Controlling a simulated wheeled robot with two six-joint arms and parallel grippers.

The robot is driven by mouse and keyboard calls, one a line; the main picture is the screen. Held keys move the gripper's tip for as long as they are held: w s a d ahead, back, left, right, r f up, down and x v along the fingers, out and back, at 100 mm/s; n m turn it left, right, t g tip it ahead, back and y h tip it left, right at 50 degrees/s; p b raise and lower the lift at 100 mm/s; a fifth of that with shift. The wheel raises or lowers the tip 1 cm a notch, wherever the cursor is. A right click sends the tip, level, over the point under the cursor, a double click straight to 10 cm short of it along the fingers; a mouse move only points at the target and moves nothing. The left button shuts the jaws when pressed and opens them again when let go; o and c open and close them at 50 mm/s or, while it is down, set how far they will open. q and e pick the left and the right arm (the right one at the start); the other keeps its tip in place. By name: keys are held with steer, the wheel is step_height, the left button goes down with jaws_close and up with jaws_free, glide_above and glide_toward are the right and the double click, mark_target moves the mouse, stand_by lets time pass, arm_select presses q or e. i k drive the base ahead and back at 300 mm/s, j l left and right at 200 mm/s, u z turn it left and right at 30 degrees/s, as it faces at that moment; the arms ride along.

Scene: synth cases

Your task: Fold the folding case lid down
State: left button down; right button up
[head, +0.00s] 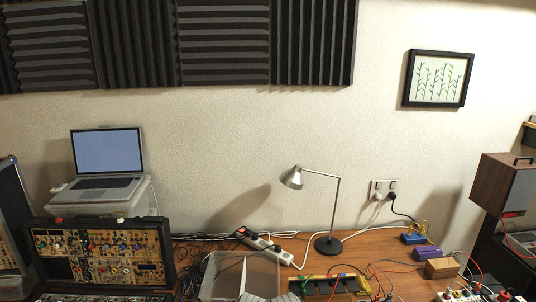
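A folding synth case stands open on the desk at the lower left. Its upright part, which looks like the lid (165,250), has a black frame and is filled with gold and black panels, knobs and patch points. It stands nearly vertical. A lower section (95,298) with more panels shows at its foot, mostly cut off by the bottom edge of the picture. The hinge between them is not clear. Neither of my grippers can be made out in the head view.
A laptop (108,155) sits on a white box behind the case. A clear bin (212,275) stands right of it. A desk lamp (329,244), power strip (262,243), cables and small modules crowd the desk. Some bare wood (385,250) shows right of the lamp.

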mark_target(72, 265)
steer(key=u, duration=1.35)
